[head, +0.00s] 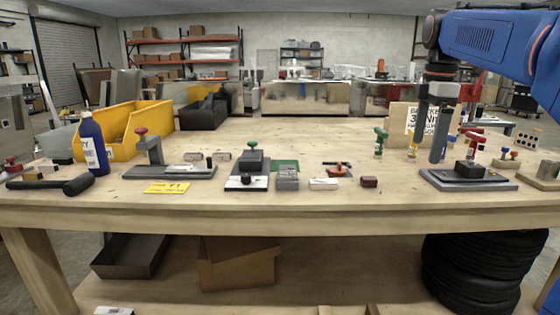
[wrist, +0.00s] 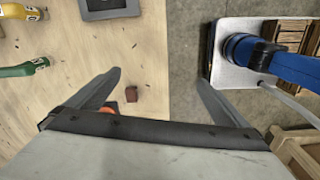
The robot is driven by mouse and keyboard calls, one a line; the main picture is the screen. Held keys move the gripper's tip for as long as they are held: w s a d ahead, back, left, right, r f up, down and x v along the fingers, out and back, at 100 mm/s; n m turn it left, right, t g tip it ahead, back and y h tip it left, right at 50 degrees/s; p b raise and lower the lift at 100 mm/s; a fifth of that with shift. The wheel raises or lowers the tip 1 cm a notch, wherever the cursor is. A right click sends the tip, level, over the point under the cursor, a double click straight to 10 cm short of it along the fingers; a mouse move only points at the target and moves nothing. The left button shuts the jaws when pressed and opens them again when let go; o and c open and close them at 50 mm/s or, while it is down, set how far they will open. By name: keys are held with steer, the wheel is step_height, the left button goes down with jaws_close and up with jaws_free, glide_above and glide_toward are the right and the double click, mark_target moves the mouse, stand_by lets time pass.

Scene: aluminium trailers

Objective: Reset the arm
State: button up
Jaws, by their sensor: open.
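My blue arm comes in from the upper right in the head view. My gripper (head: 437,158) points down above the right part of the wooden workbench (head: 300,217). It hangs behind a black block on a dark plate (head: 468,181), apart from the bench top as far as I can tell. In the wrist view my gripper (wrist: 160,82) has its two fingers spread wide with nothing between them. Bench top, the bench edge and grey floor lie below the fingers. A small dark red block (wrist: 132,94) shows beside the left finger.
Several items stand along the bench: a blue bottle (head: 92,143), a yellow bin (head: 120,133), a hammer (head: 52,185), a clamp fixture (head: 147,150), and a black-topped fixture (head: 252,162). Green (head: 380,142) and yellow (head: 413,145) upright tools stand near my gripper. The back middle of the bench is clear.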

steer(key=s+a+f+m+t, duration=0.2)
steer(key=s+f+m, duration=0.5)
steer(key=s+f, duration=0.6)
steer(key=s+a+f+m+t, duration=0.2)
steer(key=s+a+f+m, duration=0.3)
steer(key=s+f, duration=0.9)
step_height(320, 180, down, 2)
steer(key=m, duration=0.3)
steer(key=shift+s+a+m, duration=0.2)
steer(key=shift+s+m, duration=0.05)
steer(key=shift+m, duration=0.05)
